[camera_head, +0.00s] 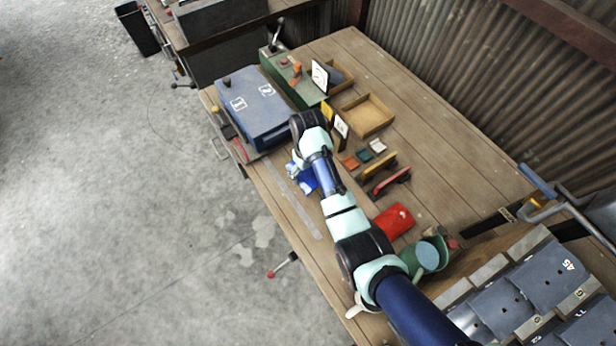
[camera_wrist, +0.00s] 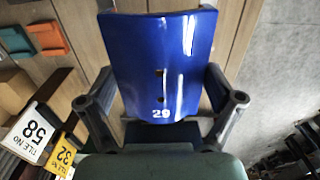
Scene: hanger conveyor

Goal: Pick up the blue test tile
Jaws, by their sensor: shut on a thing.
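The blue test tile (camera_wrist: 165,55) is glossy, slightly curved and marked 29, with small dark holes. In the wrist view it sits between the two fingers of my gripper (camera_wrist: 161,100), which is shut on it. In the head view my gripper (camera_head: 299,178) is at the left edge of the wooden bench, left of the coloured sample tiles, and a bit of the blue tile (camera_head: 308,181) shows beside my arm. My arm hides much of that spot. I cannot tell whether the tile touches the bench.
Sample tiles, orange (camera_head: 350,162), teal (camera_head: 363,155) and white (camera_head: 377,146), lie to the right. A blue-grey box (camera_head: 255,105), open wooden trays (camera_head: 367,115) and upright number cards (camera_head: 341,129) stand beyond. A red object (camera_head: 395,220) and green container (camera_head: 437,245) are nearer.

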